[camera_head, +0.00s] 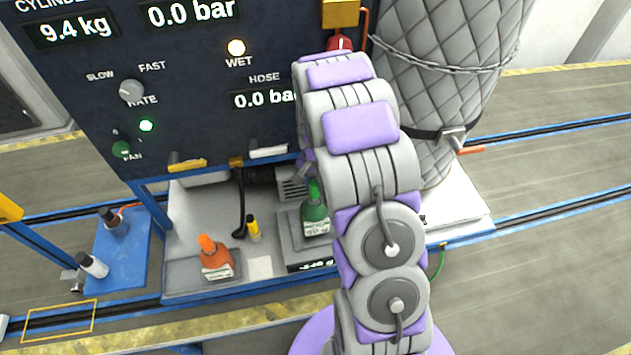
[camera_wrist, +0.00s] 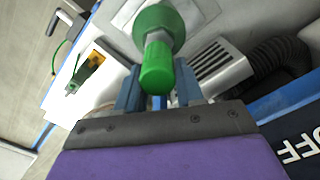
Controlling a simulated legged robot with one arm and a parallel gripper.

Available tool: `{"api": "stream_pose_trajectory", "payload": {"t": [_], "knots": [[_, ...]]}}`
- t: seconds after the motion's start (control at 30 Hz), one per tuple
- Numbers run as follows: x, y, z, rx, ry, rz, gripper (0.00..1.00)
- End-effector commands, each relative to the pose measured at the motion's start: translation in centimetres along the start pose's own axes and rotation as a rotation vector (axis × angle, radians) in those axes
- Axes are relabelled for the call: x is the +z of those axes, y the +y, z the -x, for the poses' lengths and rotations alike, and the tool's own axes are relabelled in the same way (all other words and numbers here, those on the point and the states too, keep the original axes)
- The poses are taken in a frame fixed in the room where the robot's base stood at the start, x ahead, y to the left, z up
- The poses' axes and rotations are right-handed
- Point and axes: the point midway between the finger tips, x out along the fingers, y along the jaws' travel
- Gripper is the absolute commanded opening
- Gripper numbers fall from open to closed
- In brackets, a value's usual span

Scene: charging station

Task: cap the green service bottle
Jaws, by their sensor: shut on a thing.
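The green service bottle (camera_head: 315,220) stands on a small scale platform on the station's bench. It also shows in the wrist view (camera_wrist: 167,16), with a pale neck. A green cap (camera_wrist: 157,64) is between the blue fingers of my gripper (camera_wrist: 157,88), which is shut on it. The cap is in line with the bottle neck; I cannot tell whether it is seated. The green cap (camera_head: 313,190) also shows above the bottle in the head view. My arm hides most of my gripper there.
An orange-capped bottle (camera_head: 214,262) and a small yellow-and-black item (camera_head: 253,229) stand left of the scale (camera_head: 291,239). A dark control panel (camera_head: 80,90) rises behind. A quilted grey cylinder (camera_head: 425,80) with a chain stands at right. A blue side shelf (camera_head: 128,238) holds small containers.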

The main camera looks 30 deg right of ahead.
Motion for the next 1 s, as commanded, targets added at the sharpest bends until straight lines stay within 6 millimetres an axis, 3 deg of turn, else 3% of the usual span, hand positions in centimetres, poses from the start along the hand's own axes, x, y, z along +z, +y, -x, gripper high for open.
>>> {"api": "stream_pose_trajectory", "payload": {"t": [0.87,0.9,1.0], "knots": [[0.0,0.0,-2.1,0.001,-0.002,0.0,0.08],[0.0,0.0,-2.0,0.001,-0.002,0.0,0.39],[0.0,0.0,-2.0,0.001,-0.001,0.0,0.48]]}}
